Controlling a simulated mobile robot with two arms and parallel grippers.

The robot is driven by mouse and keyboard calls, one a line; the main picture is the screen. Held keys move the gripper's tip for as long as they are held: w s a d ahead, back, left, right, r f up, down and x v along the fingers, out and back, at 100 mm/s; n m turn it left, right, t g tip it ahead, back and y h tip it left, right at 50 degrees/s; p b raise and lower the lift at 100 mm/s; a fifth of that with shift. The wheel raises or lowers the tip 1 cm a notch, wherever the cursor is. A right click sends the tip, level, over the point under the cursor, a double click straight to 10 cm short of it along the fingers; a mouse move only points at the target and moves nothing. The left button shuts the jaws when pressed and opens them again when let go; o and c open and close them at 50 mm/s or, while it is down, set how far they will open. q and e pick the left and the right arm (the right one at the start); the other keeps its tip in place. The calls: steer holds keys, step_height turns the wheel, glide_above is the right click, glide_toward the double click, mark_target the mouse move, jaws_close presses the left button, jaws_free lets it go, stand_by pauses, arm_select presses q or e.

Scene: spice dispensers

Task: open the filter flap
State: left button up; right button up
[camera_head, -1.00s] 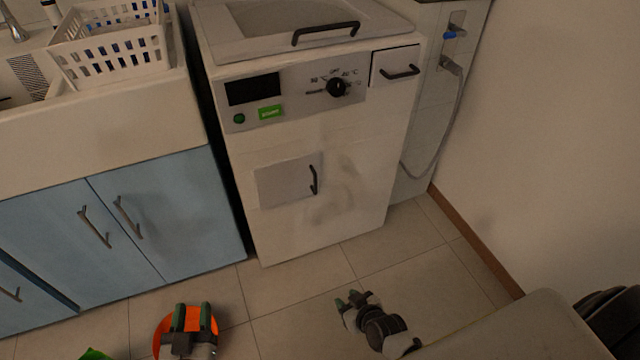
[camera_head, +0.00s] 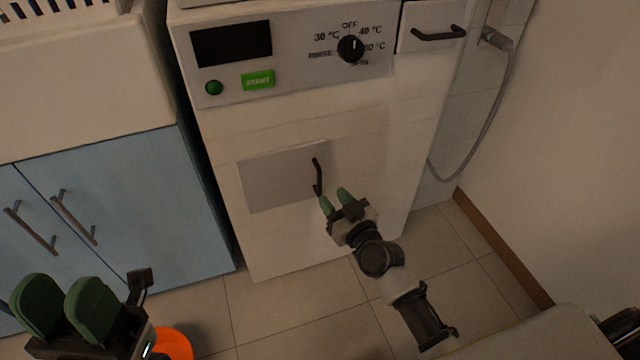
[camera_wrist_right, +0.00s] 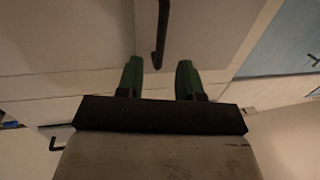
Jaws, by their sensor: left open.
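The filter flap (camera_head: 280,180) is a grey square panel low on the front of the white washing machine, and it looks shut. Its dark vertical handle (camera_head: 318,177) is near the flap's right edge. My right gripper (camera_head: 336,201) is just below the handle, its green fingers pointing up at it. In the right wrist view the handle (camera_wrist_right: 161,35) ends just beyond the gap between the two parted fingers (camera_wrist_right: 160,80), with nothing between them. My left gripper (camera_head: 66,305) is open and empty at the lower left, away from the machine.
Blue cabinet doors (camera_head: 130,200) stand left of the machine. The machine's control panel has a knob (camera_head: 351,48) and a green start label (camera_head: 258,80). A hose (camera_head: 490,120) hangs at the right by the wall. An orange round object (camera_head: 172,344) lies on the tiled floor.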

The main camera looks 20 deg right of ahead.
mark_target(321, 184)
steer(key=b+x, duration=0.1)
steer(key=x, duration=0.5)
steer(key=shift+w+a, duration=0.1)
steer(key=shift+w, duration=0.15)
jaws_close()
